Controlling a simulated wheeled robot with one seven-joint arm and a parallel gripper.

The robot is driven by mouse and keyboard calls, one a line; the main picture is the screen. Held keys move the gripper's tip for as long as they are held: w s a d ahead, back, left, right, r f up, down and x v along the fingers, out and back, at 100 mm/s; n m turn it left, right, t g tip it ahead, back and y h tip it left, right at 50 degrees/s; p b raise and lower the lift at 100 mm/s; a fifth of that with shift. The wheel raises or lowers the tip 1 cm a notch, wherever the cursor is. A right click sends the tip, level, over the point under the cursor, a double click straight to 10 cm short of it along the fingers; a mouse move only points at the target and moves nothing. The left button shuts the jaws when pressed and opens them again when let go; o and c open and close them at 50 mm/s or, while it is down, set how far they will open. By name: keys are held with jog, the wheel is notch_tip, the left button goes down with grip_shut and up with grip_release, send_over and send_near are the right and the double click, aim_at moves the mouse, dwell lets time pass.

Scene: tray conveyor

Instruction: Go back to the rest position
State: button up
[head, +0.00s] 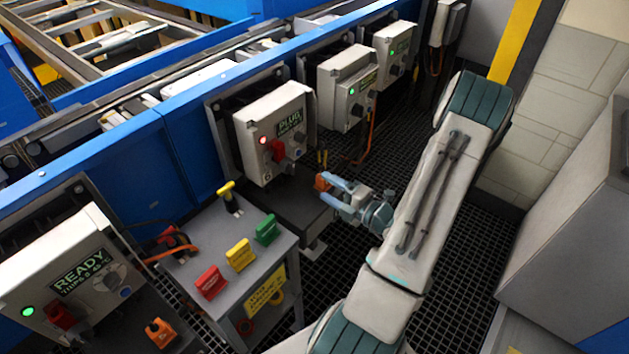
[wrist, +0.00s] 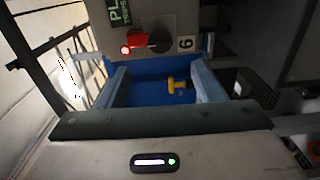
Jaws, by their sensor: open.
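My gripper (head: 326,190) has blue fingers and is in the middle of the head view, in front of a dark shelf below the PLUG box. In the wrist view my gripper (wrist: 163,72) is open, its two fingers wide apart with nothing held between them. An orange piece (head: 321,183) shows at the fingertips in the head view; I cannot tell whether it touches them. The grey PLUG box (head: 258,138) has a red light and a red switch. It also shows beyond the fingers in the wrist view (wrist: 185,20).
A grey stand (head: 200,245) holds red, yellow and green blocks and a yellow handle (head: 229,196). The READY box (head: 75,270) at lower left has a green light. Two more boxes stand along the blue conveyor (head: 180,100). Open grid floor (head: 455,270) lies right of my arm, before a grey cabinet (head: 575,210).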

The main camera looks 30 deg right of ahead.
jog(key=shift+v, duration=0.9)
jog(key=s+a+r+n+g+y, duration=0.2)
jog(key=s+a+r+n+g, duration=0.15)
jog(key=a+n+g, duration=0.75)
jog(key=s+a+r+n+g+y, duration=0.25)
jog(key=a+r+n+g, duration=0.2)
jog(key=a+n, duration=0.85)
jog(key=s+d+r+n+h, duration=0.1)
jog(key=r+n+h, duration=0.4)
jog(key=n, duration=0.8)
jog(key=s+d+r+n+t+h, duration=0.1)
jog(key=s+r+n+h, duration=0.3)
jog(key=n, duration=0.9)
jog(key=shift+s+d+r+h, duration=0.3)
jog(key=shift+d+h, duration=0.2)
jog(key=shift+h, duration=0.35)
jog(key=shift+d, duration=0.1)
